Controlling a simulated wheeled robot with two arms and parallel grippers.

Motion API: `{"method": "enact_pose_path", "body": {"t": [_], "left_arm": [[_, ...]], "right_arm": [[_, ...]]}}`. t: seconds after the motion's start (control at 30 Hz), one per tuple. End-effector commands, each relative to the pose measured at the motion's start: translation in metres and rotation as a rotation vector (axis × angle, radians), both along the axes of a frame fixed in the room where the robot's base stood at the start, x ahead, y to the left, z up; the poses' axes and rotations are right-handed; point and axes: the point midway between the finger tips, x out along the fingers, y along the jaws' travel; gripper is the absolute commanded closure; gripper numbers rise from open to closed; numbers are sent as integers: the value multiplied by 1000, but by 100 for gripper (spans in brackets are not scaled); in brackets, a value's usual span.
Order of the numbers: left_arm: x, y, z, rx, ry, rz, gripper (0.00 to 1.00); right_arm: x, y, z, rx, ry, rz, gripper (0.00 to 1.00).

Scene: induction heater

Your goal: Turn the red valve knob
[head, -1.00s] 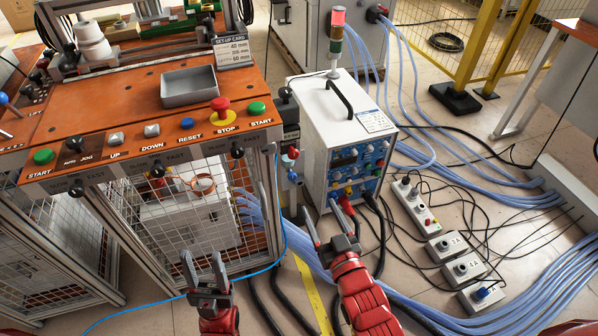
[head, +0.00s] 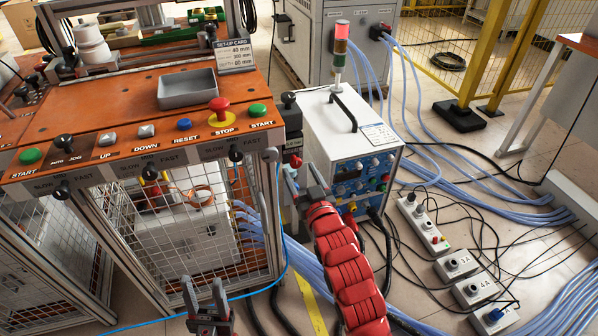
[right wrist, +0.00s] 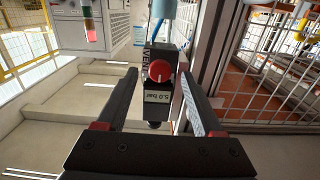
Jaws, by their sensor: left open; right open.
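The red valve knob (right wrist: 160,73) is in the middle of the right wrist view, on a dark unit with an upside-down "5.0 bar" label (right wrist: 157,97). In the head view the red knob (head: 296,161) is small, beside the cage's right post. My right gripper (head: 303,176) is open and points at the unit. In the right wrist view its fingers (right wrist: 160,90) lie left and right of the knob; I cannot tell whether the tips reach it. They hold nothing. My left gripper (head: 204,288) is open and empty, low in front of the mesh cage.
The orange control panel (head: 110,115) with several buttons is at left, above the mesh cage (head: 190,235). The white heater unit (head: 325,125) stands close right of my right gripper. Blue hoses and black cables (head: 470,190) cover the floor at right.

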Motion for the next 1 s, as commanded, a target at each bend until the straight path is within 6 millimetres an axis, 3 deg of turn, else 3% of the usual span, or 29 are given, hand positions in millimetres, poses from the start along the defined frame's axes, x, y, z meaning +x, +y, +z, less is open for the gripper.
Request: {"method": "enact_pose_path", "body": {"t": [0.2, 0.47, 0.87, 1.0], "left_arm": [[0, 0, -3, 0, 0, 0, 50], [0, 0, -3, 0, 0, 0, 50], [0, 0, -3, 0, 0, 0, 50], [0, 0, -3, 0, 0, 0, 50]], "right_arm": [[15, 5, 1, 1, -3, 1, 31], [16, 5, 1, 1, -2, 1, 31], [16, 5, 1, 1, -2, 1, 100], [16, 5, 1, 1, -3, 1, 100]]}}
